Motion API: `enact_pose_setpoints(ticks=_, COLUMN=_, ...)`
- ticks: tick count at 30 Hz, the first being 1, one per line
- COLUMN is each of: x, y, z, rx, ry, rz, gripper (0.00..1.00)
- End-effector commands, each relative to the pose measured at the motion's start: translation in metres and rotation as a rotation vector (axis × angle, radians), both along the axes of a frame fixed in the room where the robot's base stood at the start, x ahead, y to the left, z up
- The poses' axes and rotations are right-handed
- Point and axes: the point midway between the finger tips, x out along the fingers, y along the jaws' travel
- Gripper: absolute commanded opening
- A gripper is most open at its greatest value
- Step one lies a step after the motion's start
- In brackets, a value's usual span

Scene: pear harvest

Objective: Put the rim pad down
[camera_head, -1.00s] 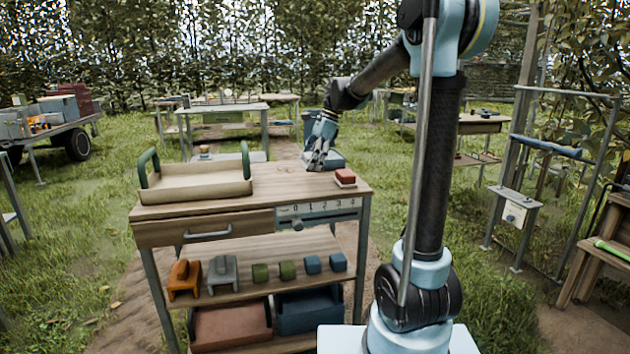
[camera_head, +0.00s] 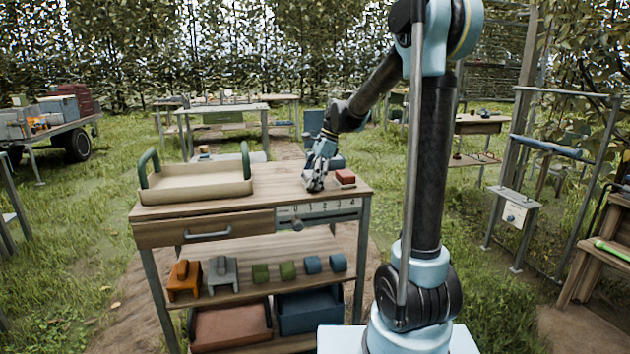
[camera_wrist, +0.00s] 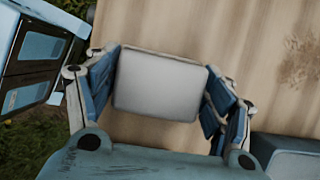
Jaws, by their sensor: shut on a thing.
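My gripper (camera_head: 315,186) is low over the right part of the wooden bench top (camera_head: 275,185), left of a small red block (camera_head: 345,176). In the wrist view my gripper (camera_wrist: 160,95) has its blue fingers on either side of a pale grey block with rounded corners, which I take for the rim pad (camera_wrist: 158,84). The fingers are shut on it. Bench wood shows around and beyond the pad. I cannot tell whether the pad touches the bench. In the head view the fingers hide most of it.
A shallow tray with green handles (camera_head: 195,193) stands on the bench's left. A numbered scale (camera_head: 318,210) runs along the front edge. The shelf below holds an orange piece (camera_head: 184,283), a grey piece (camera_head: 222,275) and small blocks. Bench wood between tray and gripper is clear.

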Motion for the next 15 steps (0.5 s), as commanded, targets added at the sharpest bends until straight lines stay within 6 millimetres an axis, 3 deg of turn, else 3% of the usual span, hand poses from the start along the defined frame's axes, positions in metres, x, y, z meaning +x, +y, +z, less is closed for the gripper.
enact_pose_setpoints(ticks=7, x=0.0001, y=0.0001, z=-0.0061, rx=0.0, ry=0.0, rz=0.0, gripper=0.36)
enact_pose_setpoints(ticks=8, x=0.0001, y=0.0, z=-0.0061, rx=0.0, ry=0.0, rz=0.0, gripper=0.79)
enact_pose_setpoints(ticks=9, x=0.0001, y=0.0001, z=-0.0059, rx=0.0, ry=0.0, rz=0.0, gripper=0.88)
enact_pose_setpoints(ticks=10, x=0.0001, y=0.0001, z=-0.0059, rx=0.0, ry=0.0, rz=0.0, gripper=0.95)
enact_pose_setpoints(ticks=15, x=0.0, y=0.0001, z=-0.0058, rx=0.0, ry=0.0, rz=0.0, gripper=0.95)
